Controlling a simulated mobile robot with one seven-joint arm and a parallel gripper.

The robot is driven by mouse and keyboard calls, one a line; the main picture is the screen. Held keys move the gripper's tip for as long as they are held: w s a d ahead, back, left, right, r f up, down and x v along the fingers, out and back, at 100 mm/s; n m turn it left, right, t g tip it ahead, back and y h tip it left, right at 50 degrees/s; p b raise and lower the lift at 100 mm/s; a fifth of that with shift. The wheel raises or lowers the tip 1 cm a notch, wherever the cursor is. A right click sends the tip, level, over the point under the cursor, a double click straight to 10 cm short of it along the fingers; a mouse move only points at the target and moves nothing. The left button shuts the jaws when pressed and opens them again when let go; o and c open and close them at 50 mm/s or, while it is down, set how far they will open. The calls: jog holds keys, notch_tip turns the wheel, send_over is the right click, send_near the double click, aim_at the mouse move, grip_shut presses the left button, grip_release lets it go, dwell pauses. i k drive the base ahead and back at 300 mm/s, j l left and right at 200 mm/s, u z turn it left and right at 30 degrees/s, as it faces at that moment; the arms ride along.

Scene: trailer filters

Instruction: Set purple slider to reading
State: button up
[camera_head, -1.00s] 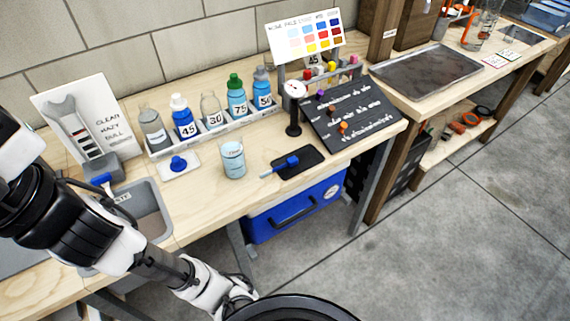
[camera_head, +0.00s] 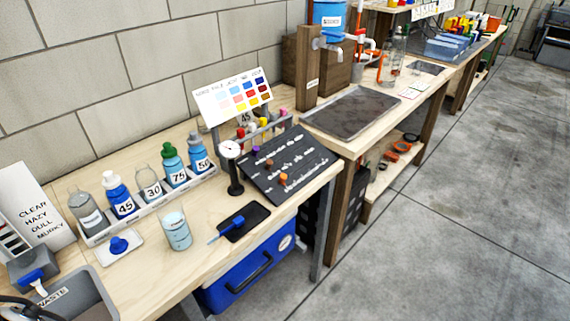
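The purple slider (camera_head: 256,149) is a small knob near the upper left of the dark slanted board (camera_head: 310,160). White markings run along the board, too small to read. A reddish slider (camera_head: 269,163) and an orange slider (camera_head: 283,179) sit below it on the same board. A round white dial gauge (camera_head: 230,149) on a black stand is just left of the board; its reading is not legible.
A cup of cloudy liquid (camera_head: 176,231) and a black pad with a blue-handled tool (camera_head: 240,222) stand on the bench before the board. Numbered bottles (camera_head: 120,195) stand in a rack at left. A colour chart (camera_head: 234,96) rises behind the board. The floor at right is clear.

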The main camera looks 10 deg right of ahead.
aim_at(255, 148)
jog(key=i+l+z, duration=0.15)
jog(key=i, duration=0.4)
jog(key=i+l+z, duration=0.15)
jog(key=i, duration=0.45)
